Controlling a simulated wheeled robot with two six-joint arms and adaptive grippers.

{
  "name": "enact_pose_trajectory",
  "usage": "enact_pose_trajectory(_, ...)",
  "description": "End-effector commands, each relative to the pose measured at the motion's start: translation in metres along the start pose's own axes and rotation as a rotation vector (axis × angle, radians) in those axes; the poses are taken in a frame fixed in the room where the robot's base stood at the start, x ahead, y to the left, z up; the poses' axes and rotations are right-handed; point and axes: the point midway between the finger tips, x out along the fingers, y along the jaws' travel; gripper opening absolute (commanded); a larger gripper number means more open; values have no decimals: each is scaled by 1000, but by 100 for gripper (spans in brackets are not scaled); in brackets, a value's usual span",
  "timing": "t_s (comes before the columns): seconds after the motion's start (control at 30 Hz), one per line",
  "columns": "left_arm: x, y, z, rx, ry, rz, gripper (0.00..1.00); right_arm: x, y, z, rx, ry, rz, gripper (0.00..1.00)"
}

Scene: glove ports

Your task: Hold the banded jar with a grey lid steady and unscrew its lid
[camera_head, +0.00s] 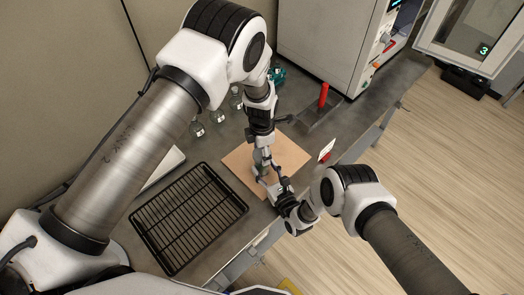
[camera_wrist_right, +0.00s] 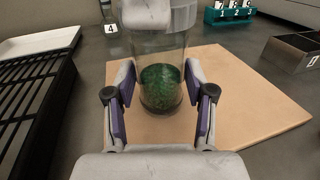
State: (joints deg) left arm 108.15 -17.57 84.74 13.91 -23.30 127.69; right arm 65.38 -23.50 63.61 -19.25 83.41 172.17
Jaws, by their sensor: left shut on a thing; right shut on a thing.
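The jar (camera_wrist_right: 162,88) is clear glass with green contents at the bottom. It stands upright on a tan board (camera_wrist_right: 255,105) in the right wrist view. My right gripper (camera_wrist_right: 160,98) is shut on the jar, one purple-padded finger on each side. In the head view my right gripper (camera_head: 272,184) comes in low from the right. My left gripper (camera_head: 262,158) points down over the jar from above and is shut. The jar is mostly hidden by the grippers there. The lid and the bands cannot be made out; a pale part covers the jar's upper front in the wrist view.
A black wire rack (camera_head: 188,218) lies left of the board. Small glass bottles (camera_head: 197,129) stand behind it. A teal numbered rack (camera_wrist_right: 230,12) and a grey divided box (camera_wrist_right: 292,52) are beyond the board. A red cylinder (camera_head: 323,95) and a large instrument (camera_head: 335,40) stand farther back.

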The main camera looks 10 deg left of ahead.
Motion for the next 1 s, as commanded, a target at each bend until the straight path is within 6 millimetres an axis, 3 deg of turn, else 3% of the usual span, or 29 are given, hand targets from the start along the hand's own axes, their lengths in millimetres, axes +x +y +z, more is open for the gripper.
enact_pose_trajectory(0.3,-38,0,0,0,0,1,19,-1,0,-2,1,4,-1,0)
enact_pose_trajectory(0.5,-40,0,0,0,0,1,19,-1,0,-2,1,3,-1,0)
enact_pose_trajectory(0.53,-40,0,0,0,0,1,19,-1,0,-1,1,3,-1,61)
enact_pose_trajectory(0.6,-40,0,0,0,-1,1,19,-1,0,-1,1,3,-1,83)
enact_pose_trajectory(1.0,-40,0,0,0,-1,1,19,-7,0,-1,0,3,0,83)
